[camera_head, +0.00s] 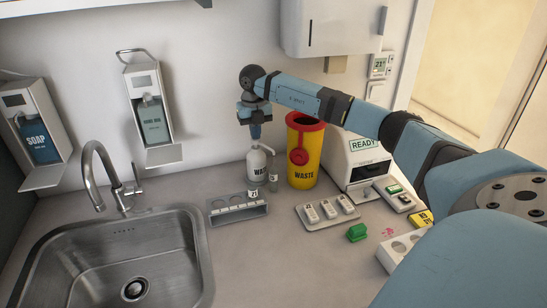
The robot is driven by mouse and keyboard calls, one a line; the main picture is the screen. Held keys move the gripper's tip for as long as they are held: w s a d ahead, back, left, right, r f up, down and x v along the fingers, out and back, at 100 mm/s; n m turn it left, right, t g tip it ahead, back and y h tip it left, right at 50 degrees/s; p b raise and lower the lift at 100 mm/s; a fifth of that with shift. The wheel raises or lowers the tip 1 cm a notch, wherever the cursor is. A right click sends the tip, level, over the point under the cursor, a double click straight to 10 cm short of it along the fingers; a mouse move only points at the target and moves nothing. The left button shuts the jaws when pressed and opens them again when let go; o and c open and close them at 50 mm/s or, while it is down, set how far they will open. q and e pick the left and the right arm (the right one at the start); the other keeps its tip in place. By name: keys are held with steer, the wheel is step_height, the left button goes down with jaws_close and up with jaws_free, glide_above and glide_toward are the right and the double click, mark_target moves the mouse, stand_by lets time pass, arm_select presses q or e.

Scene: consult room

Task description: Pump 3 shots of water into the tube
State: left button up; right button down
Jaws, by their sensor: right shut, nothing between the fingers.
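A white pump bottle (257,167) with a dark-lettered label stands upright on the counter at the back, left of the yellow bin. My right gripper (256,135) points down right over its top; the fingers are shut with nothing between them. The gripper hides most of the pump head, and I cannot tell whether the tips touch it. My left gripper is not in view.
A rack (236,209) holding small items stands in front of the bottle. A yellow waste bin (304,158) with a red rim is to the right. A tray (329,211), a green object (357,232) and a white READY machine (352,160) stand farther right. The sink (110,262) is at left.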

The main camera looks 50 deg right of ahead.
steer(key=shift+f, duration=0.3)
steer(key=shift+r, duration=0.15)
steer(key=shift+r+p, duration=1.5)
steer(key=shift+r, duration=0.25)
steer(key=shift+f, duration=0.25)
